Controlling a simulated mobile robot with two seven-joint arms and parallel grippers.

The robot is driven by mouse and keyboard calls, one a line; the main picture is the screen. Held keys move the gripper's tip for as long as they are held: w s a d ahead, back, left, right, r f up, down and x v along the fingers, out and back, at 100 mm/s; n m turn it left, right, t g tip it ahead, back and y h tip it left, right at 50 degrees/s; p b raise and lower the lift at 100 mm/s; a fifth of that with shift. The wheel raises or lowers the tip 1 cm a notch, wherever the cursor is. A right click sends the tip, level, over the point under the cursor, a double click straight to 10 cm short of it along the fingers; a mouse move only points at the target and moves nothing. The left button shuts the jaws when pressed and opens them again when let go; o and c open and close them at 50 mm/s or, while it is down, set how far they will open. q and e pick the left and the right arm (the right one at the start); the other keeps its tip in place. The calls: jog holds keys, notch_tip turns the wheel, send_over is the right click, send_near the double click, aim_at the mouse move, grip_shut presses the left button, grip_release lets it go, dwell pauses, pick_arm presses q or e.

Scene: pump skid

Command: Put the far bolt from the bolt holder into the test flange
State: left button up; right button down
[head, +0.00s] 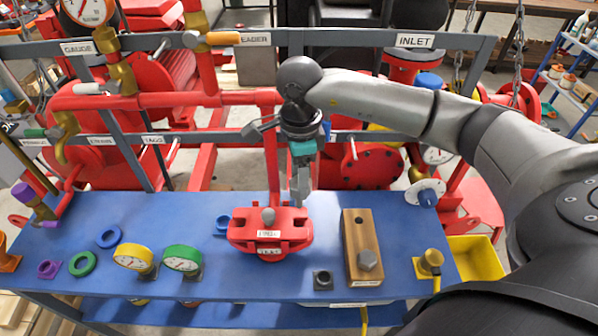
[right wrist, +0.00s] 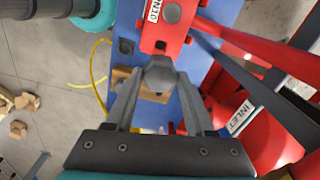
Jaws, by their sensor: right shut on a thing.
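My right gripper (head: 300,200) is shut on a bolt at the back right of the red test flange (head: 268,249). The grey hex head of the bolt (right wrist: 160,72) shows between the fingertips in the right wrist view; its shank is hidden. The flange (right wrist: 178,32) lies just beyond it there. I cannot tell whether the bolt touches the flange. The wooden bolt holder (head: 362,240) stands to the right on the blue bench. My left gripper is not in view.
A black square block (head: 323,280) sits between flange and holder. A yellow plug fitting (head: 430,262) is to the right. Two gauges (head: 183,258) (head: 133,257) and coloured rings (head: 82,264) lie left. Red and grey pipes and rails stand behind the bench.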

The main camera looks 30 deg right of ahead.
aim_at(300, 206)
jog(key=shift+f+b, duration=1.75)
jog(key=shift+f, duration=1.2)
jog(key=shift+b, duration=0.35)
jog(key=shift+d+f+b, duration=0.1)
jog(key=shift+f+b, duration=2.55)
jog(key=shift+f, duration=0.2)
jog(key=shift+c, duration=0.9)
grip_release()
notch_tip(300, 206, up, 15)
jog(key=shift+r, duration=0.2)
